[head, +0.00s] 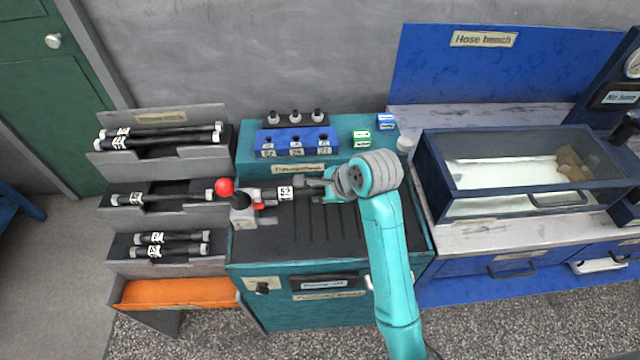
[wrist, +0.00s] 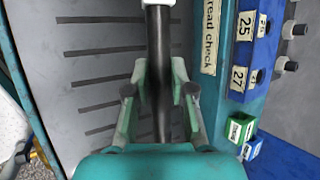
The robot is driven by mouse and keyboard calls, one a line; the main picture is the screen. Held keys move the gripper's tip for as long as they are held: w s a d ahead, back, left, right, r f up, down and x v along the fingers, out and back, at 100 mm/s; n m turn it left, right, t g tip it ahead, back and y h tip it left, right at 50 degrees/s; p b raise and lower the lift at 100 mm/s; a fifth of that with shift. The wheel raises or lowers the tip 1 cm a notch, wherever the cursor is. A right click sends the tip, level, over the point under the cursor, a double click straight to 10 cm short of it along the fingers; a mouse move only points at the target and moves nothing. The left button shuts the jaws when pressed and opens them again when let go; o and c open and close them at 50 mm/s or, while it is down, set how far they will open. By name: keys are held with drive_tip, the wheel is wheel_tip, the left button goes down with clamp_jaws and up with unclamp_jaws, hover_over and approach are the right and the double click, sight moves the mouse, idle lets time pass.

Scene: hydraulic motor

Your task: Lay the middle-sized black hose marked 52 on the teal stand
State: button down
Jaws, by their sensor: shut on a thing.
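My gripper (head: 318,185) is shut around a black hose, over the top of the teal stand (head: 250,312). The hose carries a white tag (head: 286,193) that seems to read 52. In the wrist view the black hose (wrist: 159,35) runs lengthwise between the two fingers (wrist: 160,85), with a white band at its top end. The hose's left end is close to a grey clamp (head: 245,208) with a red ball lever. I cannot tell whether it touches the clamp or rests on the stand's dark slotted bed (head: 315,225). My arm hides its right end.
Grey racks at left hold more tagged hoses: a pair on top (head: 160,135), one in the middle (head: 165,198), a pair below (head: 170,244). A blue thread-check block (head: 295,141) and small green box (head: 361,138) stand behind the bed. A glass-sided tank (head: 500,190) is at right.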

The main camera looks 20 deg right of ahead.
drive_tip(key=shift+f, duration=2.6)
drive_tip(key=shift+f, duration=0.5)
drive_tip(key=c, duration=0.9)
unclamp_jaws()
drive_tip(key=v, duration=1.2)
